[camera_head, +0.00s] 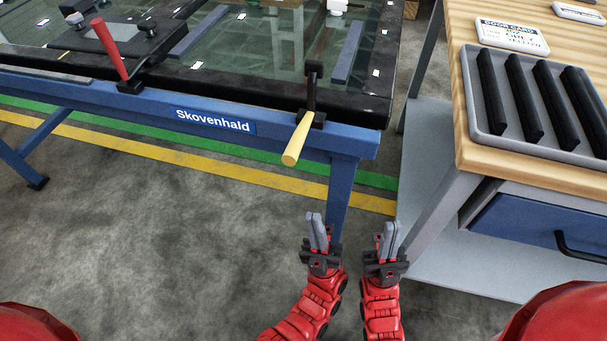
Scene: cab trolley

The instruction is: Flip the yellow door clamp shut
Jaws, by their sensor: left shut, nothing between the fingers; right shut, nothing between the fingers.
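The yellow door clamp (297,140) sits at the front edge of the blue-framed door table, near its right corner. Its yellow handle points down and toward me, off the table edge, and its black arm (312,80) stands up. My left gripper (317,220) is shut and empty, below and a little right of the yellow handle, apart from it. My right gripper (389,230) is shut and empty, further right, near the wooden bench's leg. Neither gripper touches anything.
A red-handled clamp (110,48) stands on the same edge at the left. The blue table frame (215,121) carries a glass door panel (245,65). A wooden bench (535,165) with a grey slotted tray (481,122) stands at the right. Open floor lies in front.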

